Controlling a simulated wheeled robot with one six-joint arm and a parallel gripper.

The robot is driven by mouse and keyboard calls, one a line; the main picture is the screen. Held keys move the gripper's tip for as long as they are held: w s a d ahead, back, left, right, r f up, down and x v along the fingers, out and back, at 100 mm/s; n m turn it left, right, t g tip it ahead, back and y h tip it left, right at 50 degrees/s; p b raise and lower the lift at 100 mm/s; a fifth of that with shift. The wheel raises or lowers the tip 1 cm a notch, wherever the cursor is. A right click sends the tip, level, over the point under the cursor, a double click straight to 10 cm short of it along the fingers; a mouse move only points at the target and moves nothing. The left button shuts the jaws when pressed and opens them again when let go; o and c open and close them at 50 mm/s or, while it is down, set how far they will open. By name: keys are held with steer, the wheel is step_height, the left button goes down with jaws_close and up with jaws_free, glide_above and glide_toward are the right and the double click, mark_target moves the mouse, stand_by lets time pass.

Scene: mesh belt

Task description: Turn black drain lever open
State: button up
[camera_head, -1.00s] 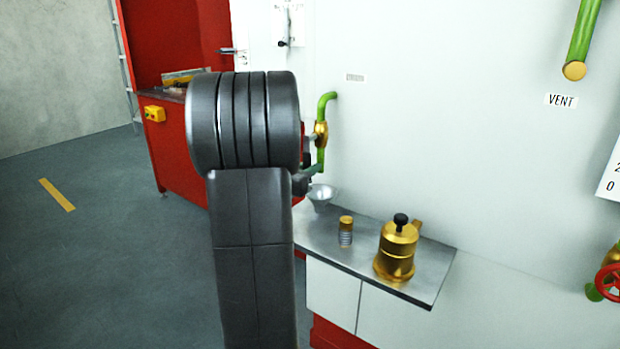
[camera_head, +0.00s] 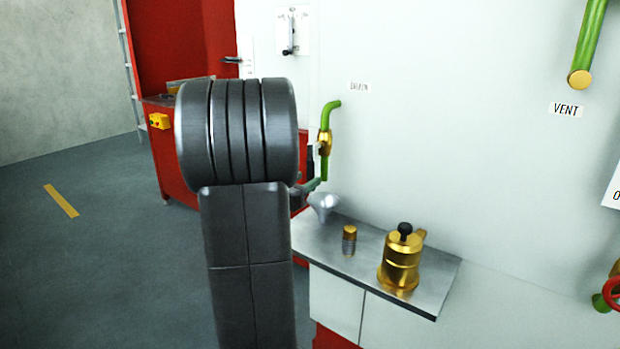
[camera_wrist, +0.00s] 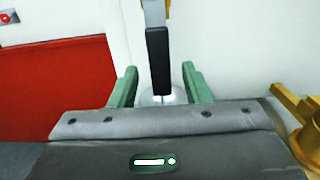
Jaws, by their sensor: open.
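The black drain lever (camera_wrist: 158,62) hangs upright in the wrist view, its lower end between the two green fingertips with a visible gap on each side. My gripper (camera_wrist: 161,88) is open around it, with nothing held. My own dark arm hides most of the gripper there; only a green finger (camera_head: 308,187) shows beside the pipe's lower part.
A silver funnel (camera_head: 323,203) sits under the pipe on the metal shelf (camera_head: 345,270); it also shows below the lever in the wrist view (camera_wrist: 160,98). A small brass-capped part (camera_head: 349,240) and a brass pot (camera_head: 400,265) stand to the right. A red cabinet is left.

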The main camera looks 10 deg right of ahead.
mark_target(310, 177)
steer(key=v, duration=1)
steer(key=shift+s, duration=0.2)
steer(key=shift+w, duration=0.1)
steer(key=x, duration=1.3)
steer(key=shift+w+d, duration=0.2)
steer(key=shift+w, duration=0.05)
steer(key=shift+s+a, duration=0.1)
